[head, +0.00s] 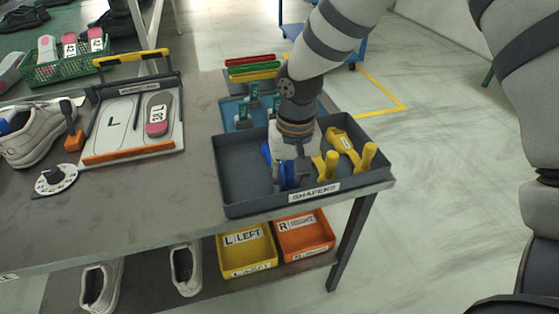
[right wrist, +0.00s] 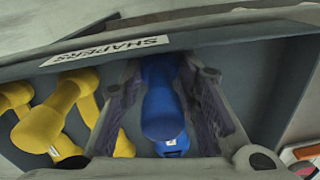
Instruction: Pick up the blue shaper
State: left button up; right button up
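The blue shaper (head: 287,174) is in the left half of the dark grey SHAPERS tray (head: 242,192). It also shows in the right wrist view (right wrist: 160,108), between the two fingers. My right gripper (head: 294,176) reaches down into the tray from above. My left gripper is not in view.
Several yellow shapers (head: 344,146) lie in the right half of the tray, close to my right gripper. A blue bin (head: 236,106) with green-tagged items stands behind the tray. Yellow (head: 247,257) and orange bins (head: 304,241) sit on the lower shelf.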

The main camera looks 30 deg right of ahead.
grip_shut()
